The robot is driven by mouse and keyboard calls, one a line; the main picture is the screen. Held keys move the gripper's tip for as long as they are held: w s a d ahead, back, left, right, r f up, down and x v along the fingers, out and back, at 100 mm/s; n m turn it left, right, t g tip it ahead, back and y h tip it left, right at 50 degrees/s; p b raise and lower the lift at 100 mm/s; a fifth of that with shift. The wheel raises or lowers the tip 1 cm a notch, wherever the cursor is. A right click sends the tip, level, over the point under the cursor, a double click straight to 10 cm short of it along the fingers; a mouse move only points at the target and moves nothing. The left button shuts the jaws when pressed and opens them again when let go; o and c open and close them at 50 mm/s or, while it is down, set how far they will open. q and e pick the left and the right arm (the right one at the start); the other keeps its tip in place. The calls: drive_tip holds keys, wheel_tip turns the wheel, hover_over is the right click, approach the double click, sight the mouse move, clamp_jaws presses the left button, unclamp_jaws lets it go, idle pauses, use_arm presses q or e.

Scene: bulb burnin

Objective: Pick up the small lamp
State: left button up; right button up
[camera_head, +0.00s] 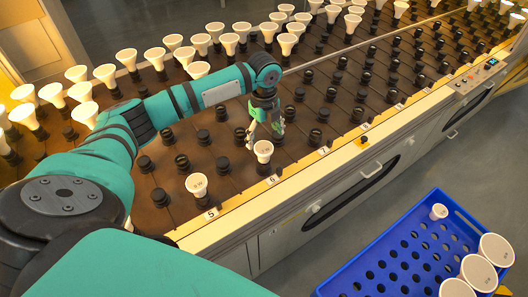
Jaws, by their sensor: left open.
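My left gripper (264,133) is open and points down over the front part of the dark socket bench. A white lamp (263,149) stands upright in a socket right by its fingertips; I cannot tell whether they touch it. Another white lamp (196,184) stands in the front row to the left, near the label 5. A small white lamp (438,211) is in the blue crate at the lower right, well away from the gripper. Which one is the small lamp of the task is not clear from size alone. My right gripper is not in view.
The blue crate (392,243) also holds several larger white lamps (487,262). The bench (225,190) has many black sockets, several empty near the gripper. Rows of white lamps (155,57) stand along the back and left. Grey floor lies between bench and crate.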

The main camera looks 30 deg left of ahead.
sight(263, 146)
use_arm(q)
drive_tip(key=shift+s+f+p, duration=0.15)
drive_tip(key=shift+f+p, duration=0.1)
drive_tip(key=shift+f, duration=1.25)
drive_tip(key=shift+s+f+p, duration=0.15)
drive_tip(key=shift+f+p, duration=0.05)
drive_tip(key=shift+f, duration=1.25)
drive_tip(key=c, duration=1.3)
